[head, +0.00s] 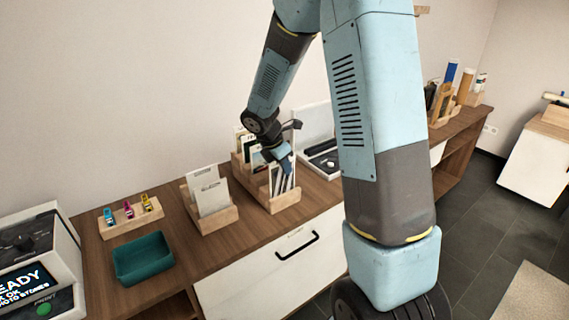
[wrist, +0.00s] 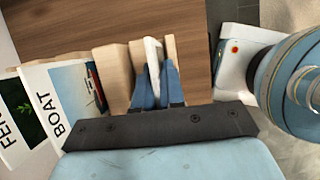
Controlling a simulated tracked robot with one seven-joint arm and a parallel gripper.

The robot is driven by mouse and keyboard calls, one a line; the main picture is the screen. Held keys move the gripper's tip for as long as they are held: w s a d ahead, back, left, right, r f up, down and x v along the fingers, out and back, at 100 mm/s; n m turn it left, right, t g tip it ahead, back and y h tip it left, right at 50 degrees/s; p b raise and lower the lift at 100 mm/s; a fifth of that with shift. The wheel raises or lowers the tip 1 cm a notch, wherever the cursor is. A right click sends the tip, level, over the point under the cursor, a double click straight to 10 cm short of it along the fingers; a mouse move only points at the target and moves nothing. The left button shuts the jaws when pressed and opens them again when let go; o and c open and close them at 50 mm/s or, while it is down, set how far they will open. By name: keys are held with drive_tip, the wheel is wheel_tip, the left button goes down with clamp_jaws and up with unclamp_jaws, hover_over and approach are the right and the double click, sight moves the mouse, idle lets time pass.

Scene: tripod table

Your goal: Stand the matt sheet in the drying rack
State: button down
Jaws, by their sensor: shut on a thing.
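My gripper (head: 281,153) is over the stepped wooden rack (head: 287,202) in the head view. In the wrist view its blue fingers (wrist: 156,68) are shut on a thin, white-edged sheet (wrist: 153,49). The sheet stands on edge between two wooden dividers of the rack (wrist: 117,72). In the head view a sheet with black and white stripes (head: 282,178) shows just below the fingers, seemingly the held one. The sheet's bottom edge is hidden, so I cannot tell whether it touches the slot floor. Picture sheets lettered BOAT (wrist: 72,92) and FERN stand to the left.
A smaller wooden holder (head: 222,219) with white cards (head: 208,191) stands left of the rack. A teal tray (head: 143,260), a wooden strip with small coloured items (head: 128,222) and a printer (head: 38,262) are farther left. A white open-lidded device (head: 318,125) is close on the right.

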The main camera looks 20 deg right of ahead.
drive_tip(key=shift+f, duration=1.05)
drive_tip(key=shift+f, duration=0.1)
drive_tip(key=c, duration=1.1)
unclamp_jaws()
drive_tip(key=shift+c, duration=0.2)
drive_tip(key=shift+r, duration=4.55)
